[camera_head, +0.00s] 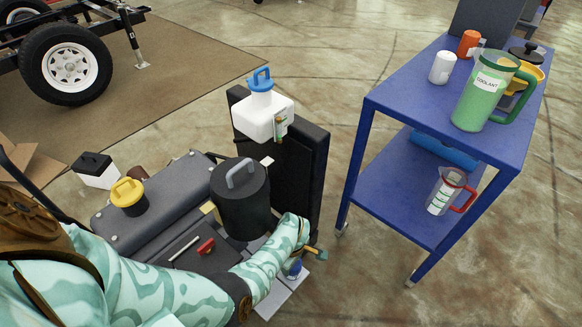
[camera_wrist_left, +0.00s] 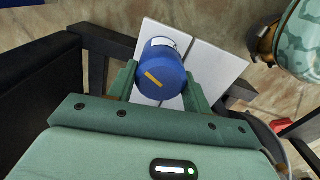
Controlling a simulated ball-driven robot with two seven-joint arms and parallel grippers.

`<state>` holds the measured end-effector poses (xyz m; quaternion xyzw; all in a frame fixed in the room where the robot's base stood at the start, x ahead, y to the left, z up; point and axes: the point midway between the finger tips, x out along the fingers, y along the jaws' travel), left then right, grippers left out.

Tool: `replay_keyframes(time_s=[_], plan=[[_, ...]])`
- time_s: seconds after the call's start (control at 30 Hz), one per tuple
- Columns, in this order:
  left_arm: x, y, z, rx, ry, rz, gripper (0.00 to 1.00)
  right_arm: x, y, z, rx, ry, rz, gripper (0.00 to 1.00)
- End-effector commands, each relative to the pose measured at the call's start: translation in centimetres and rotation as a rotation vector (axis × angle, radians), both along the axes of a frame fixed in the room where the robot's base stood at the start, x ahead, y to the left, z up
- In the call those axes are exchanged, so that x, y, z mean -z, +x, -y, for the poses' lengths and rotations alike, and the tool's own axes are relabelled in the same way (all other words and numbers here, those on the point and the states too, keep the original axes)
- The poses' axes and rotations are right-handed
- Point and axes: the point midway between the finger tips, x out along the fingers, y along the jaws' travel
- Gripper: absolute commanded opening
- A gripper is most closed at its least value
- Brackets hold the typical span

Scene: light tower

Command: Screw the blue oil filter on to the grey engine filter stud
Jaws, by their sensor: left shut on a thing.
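The blue oil filter (camera_wrist_left: 160,80) shows its domed end with a yellow bar mark in the left wrist view. It sits between the two green fingers of my left gripper (camera_wrist_left: 161,88), which is shut on it. In the head view the filter (camera_head: 291,268) is a small, partly covered blue shape just below my left wrist. Two pale grey plates (camera_wrist_left: 215,70) lie behind the filter; I cannot tell whether it touches them. The grey engine (camera_head: 160,215) is at the lower left of the head view. The filter stud cannot be seen. My right gripper is not in view.
A black canister (camera_head: 240,205) stands on the engine beside my left forearm. A white reservoir with a blue cap (camera_head: 263,115) sits on the black radiator (camera_head: 300,170). A blue cart (camera_head: 400,205) with jugs stands at the right. Open floor lies between cart and engine.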

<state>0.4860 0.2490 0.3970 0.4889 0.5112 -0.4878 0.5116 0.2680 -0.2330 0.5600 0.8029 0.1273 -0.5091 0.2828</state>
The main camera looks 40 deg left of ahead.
Motion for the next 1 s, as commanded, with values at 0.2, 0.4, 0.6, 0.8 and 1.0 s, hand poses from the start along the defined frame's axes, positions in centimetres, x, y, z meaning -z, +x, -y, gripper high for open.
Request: replay_keyframes(time_s=[0.2, 0.4, 0.6, 0.8, 1.0], plan=[[0.12, -0.04, 0.11, 0.175, -0.002, -0.002, 0.18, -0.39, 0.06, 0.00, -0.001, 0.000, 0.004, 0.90], [0.14, -0.06, 0.13, 0.190, -0.002, -0.002, 0.18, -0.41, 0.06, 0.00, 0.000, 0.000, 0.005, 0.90], [0.13, -0.02, 0.17, 0.514, -0.001, -0.002, 0.18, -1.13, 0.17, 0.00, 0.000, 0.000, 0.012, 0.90], [0.35, -0.06, 0.21, 0.626, -0.003, -0.003, 0.18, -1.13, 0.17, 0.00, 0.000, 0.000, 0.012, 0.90], [0.35, -0.08, 0.24, 0.654, -0.003, -0.004, 0.18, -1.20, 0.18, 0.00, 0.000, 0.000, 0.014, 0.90]])
